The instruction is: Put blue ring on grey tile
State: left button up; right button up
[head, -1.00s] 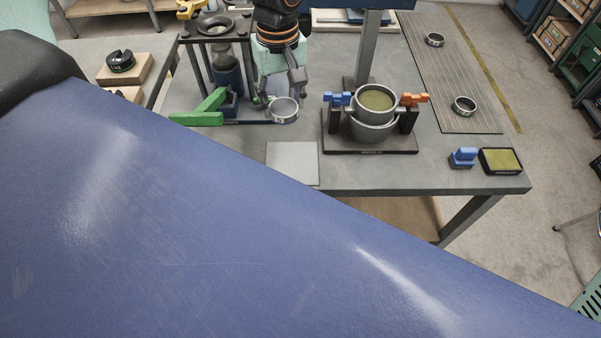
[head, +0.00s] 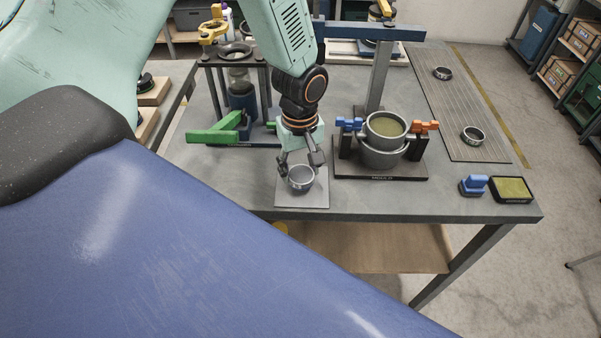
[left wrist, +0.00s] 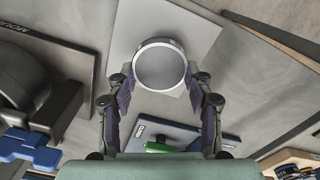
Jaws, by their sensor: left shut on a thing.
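The ring (head: 301,186) looks silvery blue-grey in the head view, with an open top. My left gripper (head: 300,168) is shut on it, one finger on each side. The grey tile (head: 290,201) lies flat near the table's front edge, directly under the ring. The left wrist view shows the ring (left wrist: 160,42) between the two fingers, with the tile (left wrist: 133,32) behind it. I cannot tell whether the ring touches the tile or is slightly above it. My right gripper is not in view.
A dark mould stand (head: 382,171) with grey cups and blue and orange clamps stands right of the tile. A green lever (head: 217,131) is at the left. Two dark rings lie on the ribbed mat (head: 455,110). A blue stamp (head: 473,186) and a pad (head: 511,189) sit front right.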

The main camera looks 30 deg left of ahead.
pick_arm(q)
jog(key=shift+f, duration=0.65)
jog(key=shift+w+d+f, duration=0.1)
jog(key=shift+w+f, duration=0.15)
jog(key=shift+s, duration=0.1)
jog(key=shift+s+f, duration=0.15)
jog(key=o, duration=1.2)
jog(key=shift+w, duration=0.2)
jog(key=shift+s, duration=0.15)
